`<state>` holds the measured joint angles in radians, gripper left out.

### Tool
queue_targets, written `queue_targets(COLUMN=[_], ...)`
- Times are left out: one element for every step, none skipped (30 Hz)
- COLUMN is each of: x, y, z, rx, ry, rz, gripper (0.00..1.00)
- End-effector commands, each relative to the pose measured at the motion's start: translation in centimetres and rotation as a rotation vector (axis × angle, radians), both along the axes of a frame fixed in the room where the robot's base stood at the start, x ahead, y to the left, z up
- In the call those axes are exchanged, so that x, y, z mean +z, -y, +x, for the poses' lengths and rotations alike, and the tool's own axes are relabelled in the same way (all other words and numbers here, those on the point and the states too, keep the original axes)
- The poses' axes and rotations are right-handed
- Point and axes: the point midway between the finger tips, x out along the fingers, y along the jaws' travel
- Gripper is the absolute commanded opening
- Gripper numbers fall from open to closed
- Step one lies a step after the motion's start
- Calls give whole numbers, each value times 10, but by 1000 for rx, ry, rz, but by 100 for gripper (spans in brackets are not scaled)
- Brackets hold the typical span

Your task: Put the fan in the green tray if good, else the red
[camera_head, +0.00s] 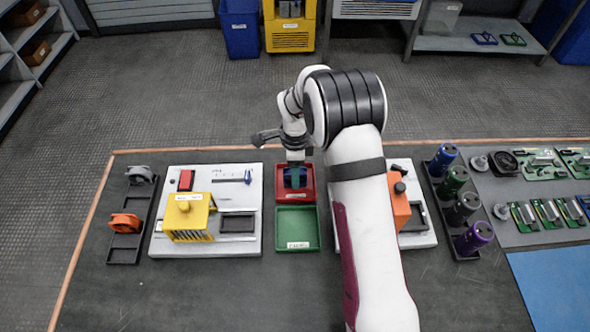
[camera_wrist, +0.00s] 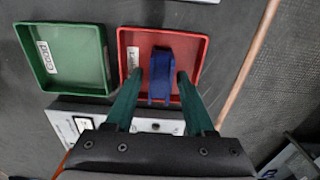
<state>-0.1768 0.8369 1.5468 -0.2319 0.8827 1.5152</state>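A blue fan (camera_wrist: 161,75) lies inside the red tray (camera_wrist: 192,52), close to the tray's middle. In the head view the fan (camera_head: 303,178) is partly hidden behind my gripper (camera_head: 294,178). In the wrist view my gripper (camera_wrist: 159,85) is open, with one green finger on each side of the fan and a visible gap to it on both sides. The empty green tray (camera_wrist: 80,65) is next to the red one; in the head view it (camera_head: 298,222) lies just in front of the red tray (camera_head: 308,196).
A white station with a yellow housing (camera_head: 187,220) stands left of the trays. A rack (camera_head: 123,254) holds a grey and an orange fan farther left. Another white station with an orange part (camera_head: 398,205) is right, partly behind my arm. Several coloured capacitors (camera_head: 473,237) stand beyond.

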Motion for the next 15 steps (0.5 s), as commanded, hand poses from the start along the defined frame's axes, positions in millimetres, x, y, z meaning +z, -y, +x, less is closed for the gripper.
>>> queue_targets(x=[0,0,0,0,0,0,0,0,2,5,9,17,25,34,46], y=[0,0,0,0,0,0,0,0,0,0,0,0,0,0,0], z=[0,0,0,0,0,0,0,0,0,0,1,1,1,1,1], rx=[0,0,0,0,0,0,0,0,0,0,0,1,1,1,0], ry=[0,0,0,0,0,0,0,0,1,1,2,3,5,5,5], rz=[0,0,0,0,0,0,0,0,0,0,0,0,0,0,1], gripper=[61,61,61,61,61,61,61,61,61,61,61,61,61,61,61])
